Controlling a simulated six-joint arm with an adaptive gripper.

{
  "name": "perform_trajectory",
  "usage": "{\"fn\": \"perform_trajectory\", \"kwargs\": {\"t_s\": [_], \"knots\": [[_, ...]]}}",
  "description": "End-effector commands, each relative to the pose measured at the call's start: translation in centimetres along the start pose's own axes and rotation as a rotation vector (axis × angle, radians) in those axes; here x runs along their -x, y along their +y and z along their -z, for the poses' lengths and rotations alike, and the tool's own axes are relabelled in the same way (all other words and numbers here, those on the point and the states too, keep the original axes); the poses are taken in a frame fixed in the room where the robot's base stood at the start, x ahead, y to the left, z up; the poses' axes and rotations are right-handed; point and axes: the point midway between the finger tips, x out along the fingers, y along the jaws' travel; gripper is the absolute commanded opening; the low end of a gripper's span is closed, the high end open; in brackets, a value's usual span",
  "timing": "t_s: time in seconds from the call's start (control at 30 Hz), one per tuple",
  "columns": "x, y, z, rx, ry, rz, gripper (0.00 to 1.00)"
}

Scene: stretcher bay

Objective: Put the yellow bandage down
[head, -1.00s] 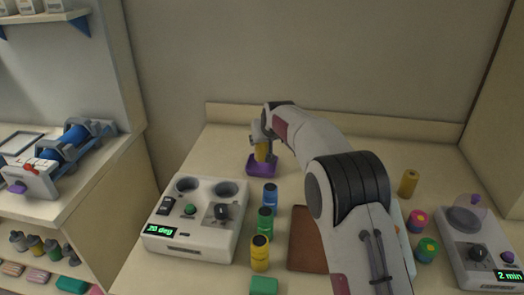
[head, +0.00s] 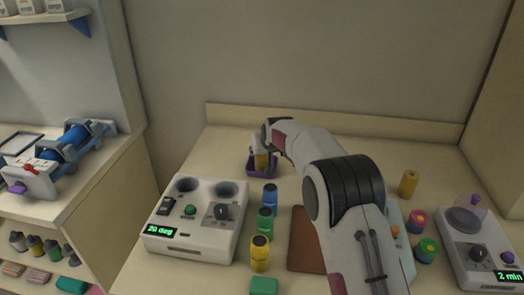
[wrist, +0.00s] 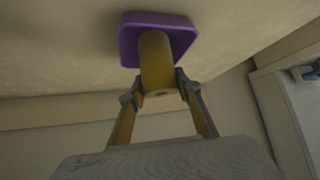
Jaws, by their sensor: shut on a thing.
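The yellow bandage (head: 261,161), a small upright roll, is at the purple tray (head: 263,173) near the back of the counter. My gripper (head: 259,150) is shut on it from above, partly hidden by my arm in the head view. In the wrist view my two fingertips (wrist: 160,90) clasp the sides of the bandage (wrist: 157,62). Its far end is within the outline of the purple tray (wrist: 129,40). Whether it touches the tray floor I cannot tell.
A white device (head: 195,218) with round wells and a "20 deg" display stands in front of the tray. Another yellow roll (head: 409,183) and a "2 min" device (head: 480,245) are at right.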

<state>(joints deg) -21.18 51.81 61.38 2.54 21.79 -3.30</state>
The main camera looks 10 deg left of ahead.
Motion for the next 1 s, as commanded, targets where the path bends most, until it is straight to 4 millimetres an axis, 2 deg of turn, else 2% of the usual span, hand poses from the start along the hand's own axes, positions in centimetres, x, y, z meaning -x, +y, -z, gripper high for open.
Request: {"fn": "perform_trajectory", "kwargs": {"t_s": [0.33,0.37,0.4,1.0], "knots": [[-0.2,0.0,-0.19,0.0,0.0,0.0,0.11],[-0.2,0.0,-0.2,0.0,0.0,0.0,0.38],[-0.2,0.0,-0.19,0.0,0.0,0.0,0.48],[0.44,0.0,0.09,0.0,0.0,0.0,0.5]]}}
